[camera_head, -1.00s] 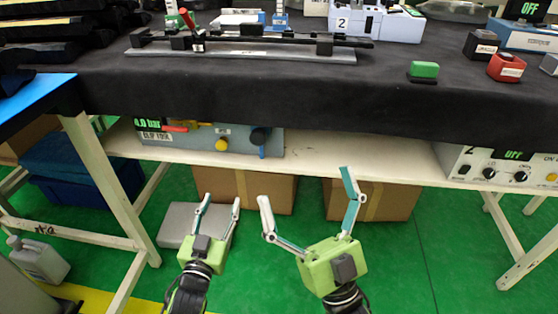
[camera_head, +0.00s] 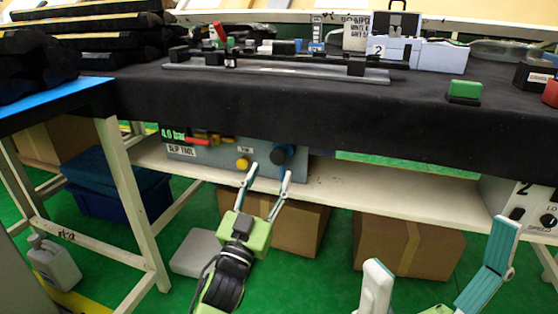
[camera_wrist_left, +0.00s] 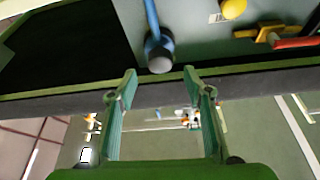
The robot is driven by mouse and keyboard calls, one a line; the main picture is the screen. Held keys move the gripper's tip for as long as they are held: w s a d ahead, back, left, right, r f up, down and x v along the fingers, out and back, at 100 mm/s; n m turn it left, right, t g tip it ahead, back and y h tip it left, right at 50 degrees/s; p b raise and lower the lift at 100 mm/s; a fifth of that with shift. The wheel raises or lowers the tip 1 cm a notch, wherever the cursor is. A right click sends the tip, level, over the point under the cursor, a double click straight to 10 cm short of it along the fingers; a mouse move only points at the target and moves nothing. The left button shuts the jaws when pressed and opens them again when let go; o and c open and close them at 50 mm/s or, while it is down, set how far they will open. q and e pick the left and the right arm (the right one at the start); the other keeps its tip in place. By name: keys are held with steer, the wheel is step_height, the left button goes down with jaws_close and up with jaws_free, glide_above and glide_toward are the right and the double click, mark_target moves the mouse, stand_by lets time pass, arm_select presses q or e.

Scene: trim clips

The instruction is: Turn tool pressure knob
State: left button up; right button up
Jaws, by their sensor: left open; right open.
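The grey tool box (camera_head: 205,154) labelled "CLIP TOOL" sits on the white shelf under the table, with a green display reading about 4.0 bar. The knob also shows in the left wrist view (camera_wrist_left: 160,52), just beyond the fingertips. My left gripper (camera_head: 268,173) is open and empty, its fingertips just below and in front of the knob; contact cannot be told. My right gripper (camera_head: 438,243) is open and empty at the lower right, partly cut off.
A yellow button (camera_head: 242,163) sits left of the knob. The black-covered tabletop (camera_head: 300,105) overhangs the shelf (camera_head: 400,197) from above. Cardboard boxes (camera_head: 420,245) stand on the green floor below. Another box with knobs (camera_head: 528,205) is at the right end of the shelf.

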mark_target(277, 159)
arm_select(q)
steer(key=shift+b+x, duration=0.8)
steer(key=shift+x, duration=2.75)
steer(key=shift+f, duration=0.1)
steer(key=c, duration=1.1)
